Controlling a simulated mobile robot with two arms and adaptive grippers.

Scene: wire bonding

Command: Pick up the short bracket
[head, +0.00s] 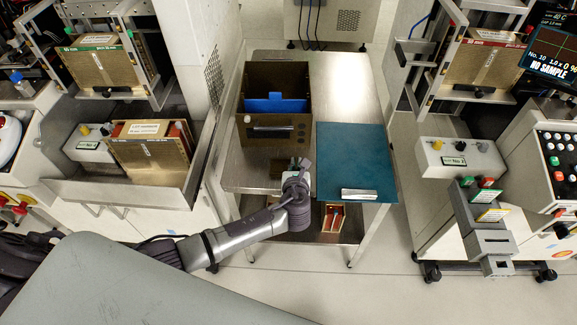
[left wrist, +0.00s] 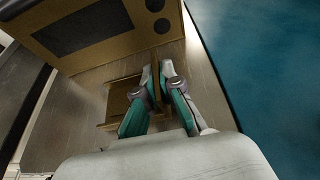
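A small brown bracket-like piece (left wrist: 118,102) lies on the metal table in front of the brown box; it fits the short bracket. It also shows in the head view (head: 279,168), just left of my left gripper (head: 297,166). In the left wrist view the fingertips of my left gripper (left wrist: 158,72) stand close together, one on each side of the piece's thin upright part. I cannot tell whether they press on it. The fingers hide part of the piece. My right gripper is not in view.
The open brown box (head: 275,128) with a blue insert stands just behind the gripper. A teal mat (head: 352,150) covers the table's right side, with a silver metal piece (head: 360,194) at its front edge. A red-lined wooden tray (head: 332,217) sits on the lower shelf.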

